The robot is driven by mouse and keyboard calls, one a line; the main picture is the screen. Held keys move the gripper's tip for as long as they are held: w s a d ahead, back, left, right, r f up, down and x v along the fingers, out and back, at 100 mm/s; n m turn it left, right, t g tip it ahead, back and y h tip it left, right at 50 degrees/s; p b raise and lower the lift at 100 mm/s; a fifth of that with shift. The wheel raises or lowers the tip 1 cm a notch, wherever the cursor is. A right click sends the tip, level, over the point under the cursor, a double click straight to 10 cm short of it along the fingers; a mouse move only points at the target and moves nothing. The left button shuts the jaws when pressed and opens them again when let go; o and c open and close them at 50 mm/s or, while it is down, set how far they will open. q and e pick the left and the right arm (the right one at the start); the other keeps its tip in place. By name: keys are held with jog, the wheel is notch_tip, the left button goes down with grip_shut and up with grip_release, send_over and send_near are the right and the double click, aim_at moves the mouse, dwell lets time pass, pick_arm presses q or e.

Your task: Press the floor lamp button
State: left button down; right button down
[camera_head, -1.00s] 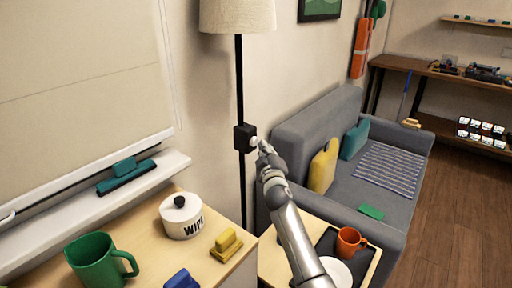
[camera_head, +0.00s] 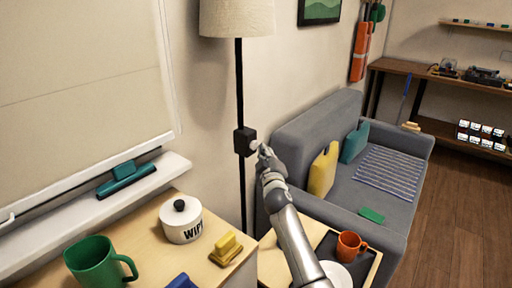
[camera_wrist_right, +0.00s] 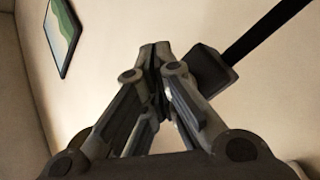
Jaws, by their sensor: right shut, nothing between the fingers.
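The floor lamp has a cream shade (camera_head: 237,18) and a thin black pole (camera_head: 240,90) against the wall. A black switch box (camera_head: 243,141) sits on the pole, with a pale round button (camera_head: 254,145) on its right side. My right gripper (camera_head: 262,150) is shut and empty, its tips just right of the button; a small gap seems to show between them. In the right wrist view, the shut fingertips (camera_wrist_right: 155,48) are left of the switch box (camera_wrist_right: 208,68), and the button cannot be made out. My left gripper is not in view.
A side table with a dark tray, orange mug (camera_head: 350,245) and white plate lies under my right forearm. The grey sofa (camera_head: 310,125) is to the right. A wooden counter with a white pot (camera_head: 181,222) and green mug (camera_head: 98,263) is at lower left.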

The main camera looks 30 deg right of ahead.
dwell(0.4)
jog(key=shift+w+a+b, duration=0.2)
jog(key=shift+w+b, duration=0.15)
jog(key=shift+w, duration=0.2)
dwell(0.5)
jog(key=shift+s+d+p, duration=0.2)
jog(key=shift+s+p, duration=0.1)
jog(key=shift+s, duration=0.25)
jog(key=s+d+p, duration=0.2)
jog(key=s+p, duration=0.1)
jog(key=s, duration=0.2)
jog(key=shift+s+d, duration=0.15)
jog(key=shift+s, duration=0.15)
